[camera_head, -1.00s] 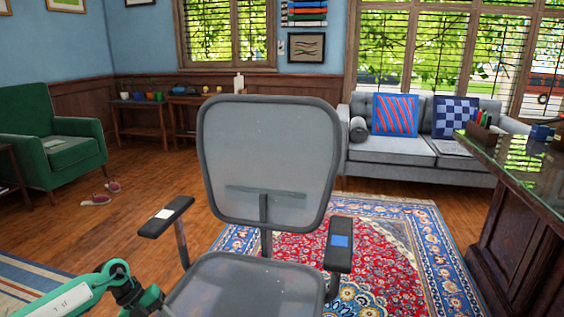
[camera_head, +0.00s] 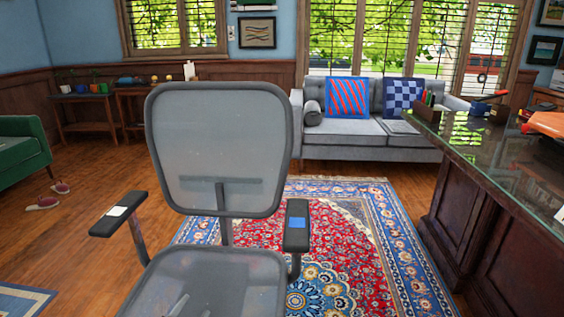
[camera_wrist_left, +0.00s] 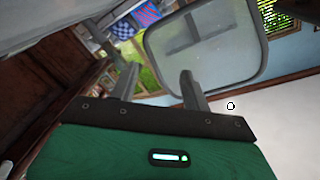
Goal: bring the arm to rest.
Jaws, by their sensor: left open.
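My left gripper (camera_wrist_left: 157,75) shows in the left wrist view, with its two grey fingers apart and nothing seen between them. Its green housing fills the bottom of that view. The office chair's grey mesh back (camera_wrist_left: 205,45) is beyond the fingers there, tilted in the picture. In the head view the same office chair (camera_head: 215,150) stands close in front of me. My right gripper is in neither view.
A dark desk with a glass top (camera_head: 490,150) stands on the right. A grey sofa (camera_head: 370,140) is under the windows. A patterned red and blue rug (camera_head: 370,240) lies under the chair. A green armchair (camera_head: 20,150) is at the left, with bare wood floor (camera_head: 90,240) before it.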

